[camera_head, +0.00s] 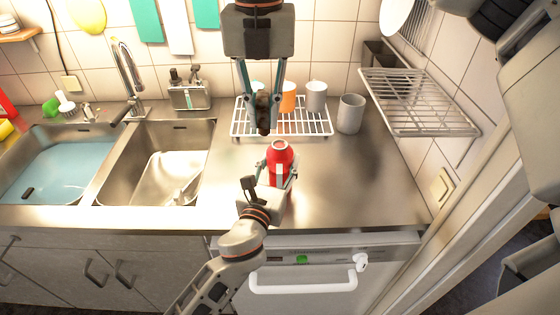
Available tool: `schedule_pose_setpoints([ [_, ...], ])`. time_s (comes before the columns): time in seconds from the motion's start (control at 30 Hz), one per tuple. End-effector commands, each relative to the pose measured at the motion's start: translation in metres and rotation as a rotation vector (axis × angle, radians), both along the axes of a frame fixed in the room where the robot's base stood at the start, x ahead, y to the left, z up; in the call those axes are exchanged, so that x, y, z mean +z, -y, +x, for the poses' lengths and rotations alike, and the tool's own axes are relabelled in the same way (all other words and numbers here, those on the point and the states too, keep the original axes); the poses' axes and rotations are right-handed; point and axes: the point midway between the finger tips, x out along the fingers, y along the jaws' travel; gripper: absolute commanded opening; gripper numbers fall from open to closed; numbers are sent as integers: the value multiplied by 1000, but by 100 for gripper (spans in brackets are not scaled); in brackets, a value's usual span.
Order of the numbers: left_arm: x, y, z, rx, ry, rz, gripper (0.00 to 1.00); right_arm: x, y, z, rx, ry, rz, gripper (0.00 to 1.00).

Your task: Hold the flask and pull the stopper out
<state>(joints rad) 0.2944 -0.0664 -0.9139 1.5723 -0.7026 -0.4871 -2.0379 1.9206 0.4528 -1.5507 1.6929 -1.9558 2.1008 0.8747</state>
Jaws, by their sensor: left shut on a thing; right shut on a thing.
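The red flask (280,157) stands upright above the steel counter near its front edge, with its pale rim and open-looking mouth facing up. My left gripper (277,175) comes in from below and is shut around the flask's body, one finger on each side. My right gripper (263,122) hangs down from above, its fingers closed together just above and left of the flask mouth in the picture. It is shut on a small dark thing, most likely the stopper (262,101), which is mostly hidden by the fingers. A gap shows between these fingertips and the flask rim.
Behind the flask is a white wire rack (318,130) with an orange mug (288,97) and a white mug (316,96). A grey mug (351,114) stands right of it. Two sinks (140,175) lie left. The counter right of the flask is clear.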

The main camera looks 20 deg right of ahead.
Motion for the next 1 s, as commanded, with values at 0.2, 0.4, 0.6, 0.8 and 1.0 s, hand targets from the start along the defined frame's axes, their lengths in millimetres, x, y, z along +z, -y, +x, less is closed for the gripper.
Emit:
schedule_pose_setpoints([
  [0.2, -1, -1, 0, 1, -1, 2, 15, 1, -1, -2, -1, 0, 0, 0],
  [0.4, -1, 0, 0, 1, -1, 2, 57, 0, -1, -2, -1, 0, 0, 0],
  [0.6, -1, 0, 0, 0, -1, 1, 64, 0, -1, -2, -1, 0, 0, 0],
  [0.8, 0, -1, -1, 0, -1, 1, 64, 0, -1, -2, -1, 0, 0, 0],
  [1.0, -1, -13, -19, -1, 0, 1, 64, 0, -1, -2, -1, 0, 0, 0],
])
